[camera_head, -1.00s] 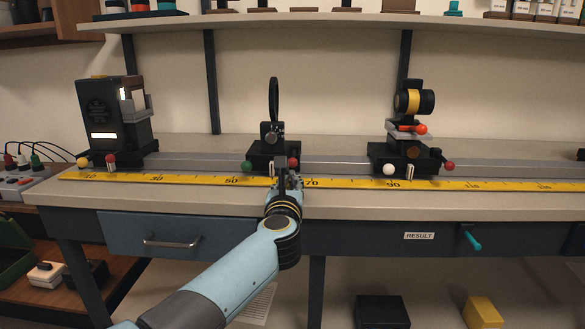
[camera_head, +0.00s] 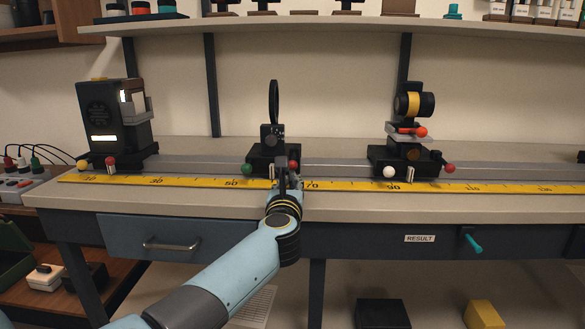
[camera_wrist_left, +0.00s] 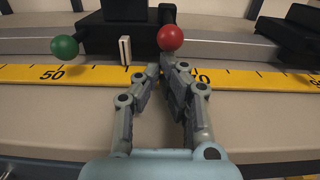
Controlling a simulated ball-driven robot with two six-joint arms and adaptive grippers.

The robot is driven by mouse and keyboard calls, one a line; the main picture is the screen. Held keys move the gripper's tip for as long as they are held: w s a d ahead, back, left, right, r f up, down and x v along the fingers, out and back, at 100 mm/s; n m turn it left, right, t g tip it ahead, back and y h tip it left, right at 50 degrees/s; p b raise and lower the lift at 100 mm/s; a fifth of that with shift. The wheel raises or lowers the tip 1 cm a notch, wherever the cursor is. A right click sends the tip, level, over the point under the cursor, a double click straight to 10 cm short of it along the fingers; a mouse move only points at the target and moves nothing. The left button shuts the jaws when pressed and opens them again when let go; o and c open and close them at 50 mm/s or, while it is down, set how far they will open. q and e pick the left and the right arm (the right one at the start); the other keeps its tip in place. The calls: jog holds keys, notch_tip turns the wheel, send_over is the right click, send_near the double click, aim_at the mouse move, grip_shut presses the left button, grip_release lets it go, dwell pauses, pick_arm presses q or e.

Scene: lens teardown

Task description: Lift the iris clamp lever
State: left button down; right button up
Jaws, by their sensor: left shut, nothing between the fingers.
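A black carriage (camera_head: 260,156) with a thin dark ring (camera_head: 274,101) standing on it sits mid-rail. Its front has a green ball (camera_head: 247,168) on the left and a red ball-ended lever (camera_head: 293,165) on the right. I cannot tell for sure that this is the iris carriage. My left gripper (camera_head: 284,172) is at its front, shut and empty. In the left wrist view the fingertips (camera_wrist_left: 167,67) are together just below the red ball (camera_wrist_left: 170,38); I cannot tell whether they touch it. The right gripper is out of view.
A yellow scale (camera_head: 345,186) runs along the bench (camera_head: 375,206) in front of the rail. A lamp housing (camera_head: 115,115) stands on the left carriage. A black-and-yellow cylinder (camera_head: 414,104) tops the right carriage. The bench front is otherwise clear.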

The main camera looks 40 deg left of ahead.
pick_arm(q)
jog(key=shift+r, duration=0.15)
dwell(0.5)
jog(key=shift+w+r+p, duration=0.1)
jog(key=shift+r+p, duration=0.4)
jog(key=shift+w+a+r+p, duration=0.1)
jog(key=shift+r+p, duration=0.7)
jog(key=shift+r, duration=0.15)
jog(key=shift+w+a+r+p, duration=0.1)
jog(key=shift+r+p, duration=0.7)
jog(key=shift+r, duration=0.1)
jog(key=shift+f, duration=0.2)
jog(key=f+v, duration=0.1)
jog(key=v, duration=0.6)
